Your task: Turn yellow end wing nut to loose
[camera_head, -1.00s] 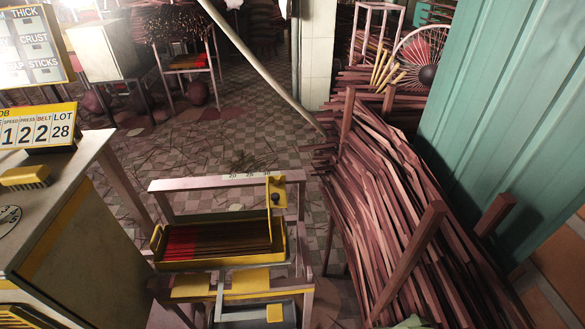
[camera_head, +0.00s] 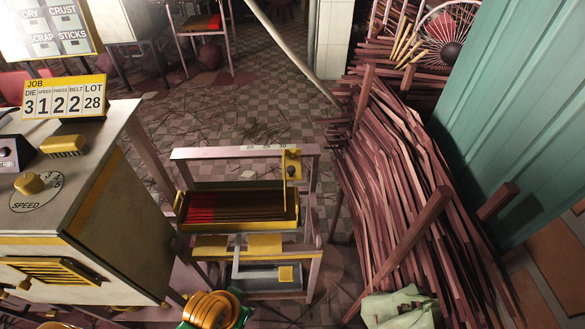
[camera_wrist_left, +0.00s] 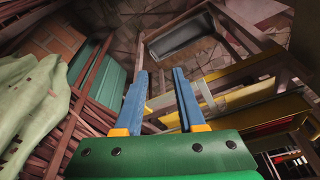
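I cannot pick out the yellow end wing nut for certain in either view. My left gripper's fingers do not show in the head view. My right gripper is in neither view.
The rack holds a yellow tray (camera_head: 290,208) of dark and red sticks. A large stick pile (camera_head: 400,190) fills the right side, beside a teal panel (camera_head: 520,110). A green cloth (camera_head: 400,307) lies at its foot. Open tiled floor (camera_head: 220,115) lies behind the rack.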

